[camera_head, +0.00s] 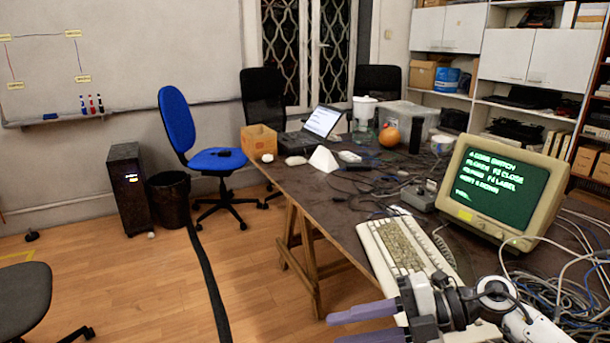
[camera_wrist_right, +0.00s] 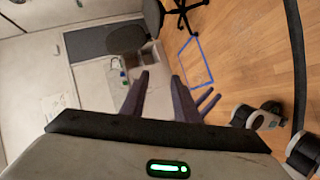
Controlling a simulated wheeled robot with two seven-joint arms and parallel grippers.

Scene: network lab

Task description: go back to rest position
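My right gripper (camera_head: 345,328) comes in from the lower right in the head view, beside the table's front edge, fingers pointing left. It also shows in the right wrist view (camera_wrist_right: 160,80), where its two dark purple fingers stand apart with nothing between them. My left gripper is outside the head view. In the right wrist view, what appears to be my left gripper (camera_wrist_right: 217,93) shows small at the right, with two purple fingertips slightly apart and nothing seen held.
A table (camera_head: 330,200) carries a beige keyboard (camera_head: 397,245), a monitor (camera_head: 500,190), a laptop (camera_head: 318,125) and many loose cables. A blue chair (camera_head: 180,120) stands behind it. Wooden floor left of the table is mostly clear. Blue tape (camera_wrist_right: 196,62) marks floor in the wrist view.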

